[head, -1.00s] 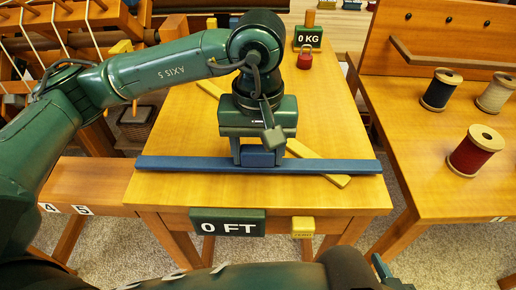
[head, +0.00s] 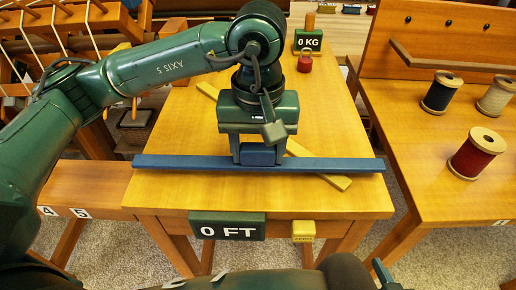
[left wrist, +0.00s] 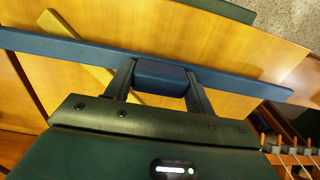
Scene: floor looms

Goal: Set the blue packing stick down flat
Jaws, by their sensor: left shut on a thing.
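The blue packing stick (head: 330,164) is a long flat bar with a raised block at its middle. It runs level across the front of the wooden table (head: 175,195), and its left end reaches past the table edge. My left gripper (head: 258,155) points down and is shut on the block; the left wrist view shows its fingers (left wrist: 160,85) on either side of the block and the bar (left wrist: 60,45) beyond. The bar seems slightly above the tabletop; the exact gap cannot be told. My right gripper (head: 383,272) shows only in part at the bottom edge, its jaws unclear.
A yellow stick (head: 335,181) lies diagonally on the table, passing beneath the blue bar. A red weight (head: 305,63) stands before the "0 KG" sign (head: 308,40) at the back. A "0 FT" sign (head: 227,226) and yellow block (head: 303,231) are at the front. Spools (head: 475,155) stand right.

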